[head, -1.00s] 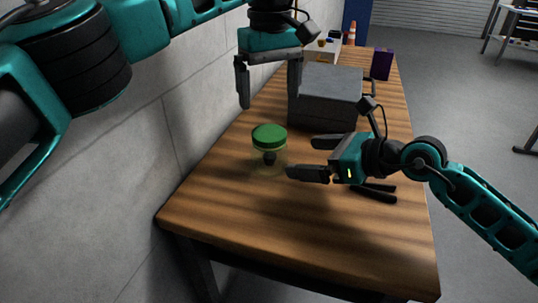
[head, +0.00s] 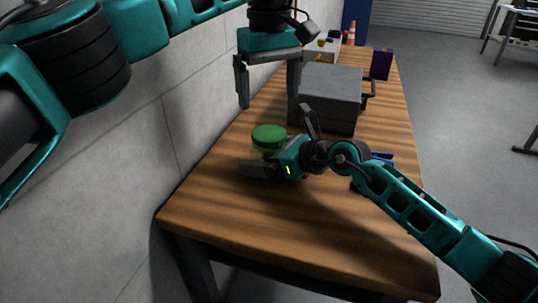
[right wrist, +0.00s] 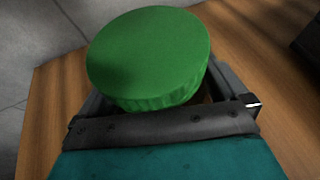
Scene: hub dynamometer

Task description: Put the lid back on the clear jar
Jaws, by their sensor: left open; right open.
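The clear jar (head: 256,154) stands on the wooden table, mostly hidden by my right gripper. A green lid (head: 269,137) sits on top of it; whether it is fully seated I cannot tell. The lid fills the middle of the right wrist view (right wrist: 148,55). My right gripper (head: 258,163) is open and low at the jar, its fingers to either side of it below the lid; contact with the jar cannot be seen. My left gripper (head: 268,108) is open and empty, pointing down above and behind the lid.
A grey box (head: 328,95) with a side handle stands behind the jar. A blue object (head: 382,157) lies right of my right wrist. A purple box (head: 381,64) stands farther back. The wall runs along the left; the front of the table (head: 290,235) is clear.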

